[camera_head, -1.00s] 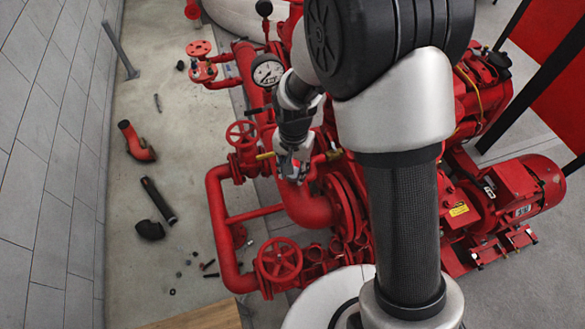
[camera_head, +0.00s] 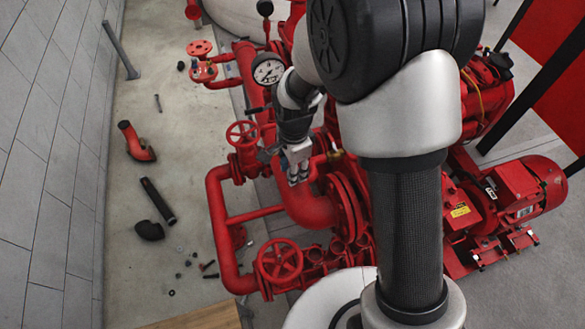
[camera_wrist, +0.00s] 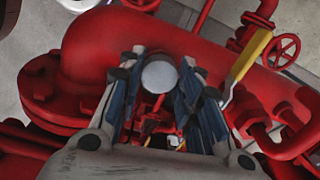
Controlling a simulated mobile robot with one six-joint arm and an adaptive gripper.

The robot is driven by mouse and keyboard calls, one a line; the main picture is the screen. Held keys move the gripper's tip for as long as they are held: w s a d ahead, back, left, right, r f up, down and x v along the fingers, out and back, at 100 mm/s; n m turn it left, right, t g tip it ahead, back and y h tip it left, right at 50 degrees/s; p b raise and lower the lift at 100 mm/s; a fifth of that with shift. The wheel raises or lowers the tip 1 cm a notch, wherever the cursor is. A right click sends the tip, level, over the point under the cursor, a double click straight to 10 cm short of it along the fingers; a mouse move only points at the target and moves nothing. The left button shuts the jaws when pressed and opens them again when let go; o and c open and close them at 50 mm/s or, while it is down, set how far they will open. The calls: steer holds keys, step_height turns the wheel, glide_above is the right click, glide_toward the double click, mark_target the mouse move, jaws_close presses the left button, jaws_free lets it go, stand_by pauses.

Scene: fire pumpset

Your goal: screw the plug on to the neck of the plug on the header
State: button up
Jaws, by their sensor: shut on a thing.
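My gripper (camera_head: 298,180) points down over the large red pipe (camera_head: 308,208) in the middle of the pumpset. In the wrist view my gripper (camera_wrist: 160,85) has its dark, blue-edged fingers closed around a pale grey round plug (camera_wrist: 160,76). The plug's round face shows between the fingertips, with the large red pipe (camera_wrist: 205,52) behind it. I cannot tell whether the plug touches the pipe or a neck. The neck on the header cannot be made out; the gripper may hide it.
A yellow lever handle (camera_wrist: 250,56) lies close to the right finger in the wrist view. A pressure gauge (camera_head: 268,70) and red handwheels (camera_head: 280,261) stand around the arm.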

steer(key=shift+s+d, duration=0.1)
steer(key=shift+d, duration=0.05)
steer(key=m, duration=0.4)
steer(key=shift+m, duration=0.4)
steer(key=shift+f, duration=0.1)
steer(key=shift+m+b, duration=0.4)
steer(key=shift+m, duration=0.6)
steer(key=m, duration=0.2)
steer(key=shift+m, duration=0.3)
